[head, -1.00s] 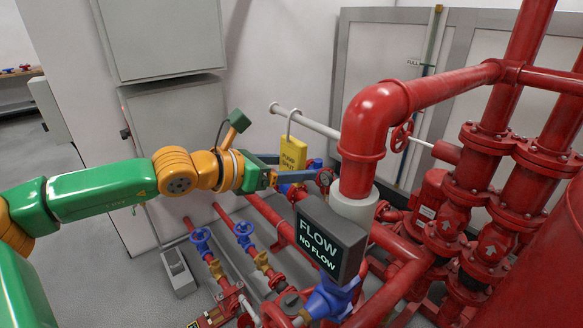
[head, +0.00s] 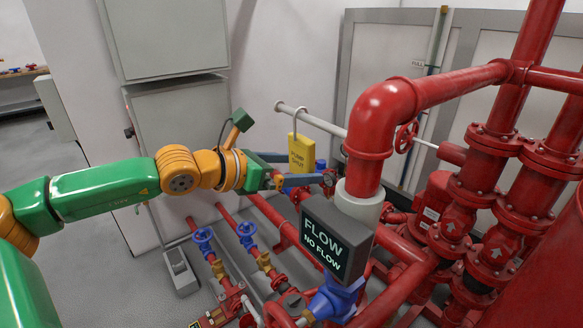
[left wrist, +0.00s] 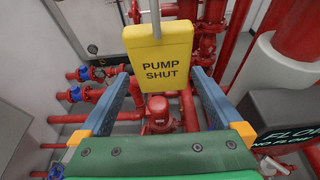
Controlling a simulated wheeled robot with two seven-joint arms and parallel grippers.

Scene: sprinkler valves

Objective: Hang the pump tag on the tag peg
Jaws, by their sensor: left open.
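The yellow pump tag (head: 302,155) reads PUMP SHUT. It hangs upright by its grey wire hook (head: 297,116), which appears looped over a pale rod, seemingly the tag peg (head: 318,123), near its rounded left end. In the left wrist view the tag (left wrist: 158,58) faces me squarely, and the top of its hook is cut off. My left gripper (head: 305,176) is open just below and beside the tag. In the left wrist view its fingers (left wrist: 160,79) stand wide apart, with the tag beyond and between the tips, and gaps on both sides. My right gripper is not visible.
A thick red pipe elbow (head: 375,110) and a dark FLOW / NO FLOW box (head: 335,238) stand right of the gripper. Red pipes with blue valve handles (head: 203,236) run below. A grey cabinet (head: 180,135) is behind the arm. Open floor lies at left.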

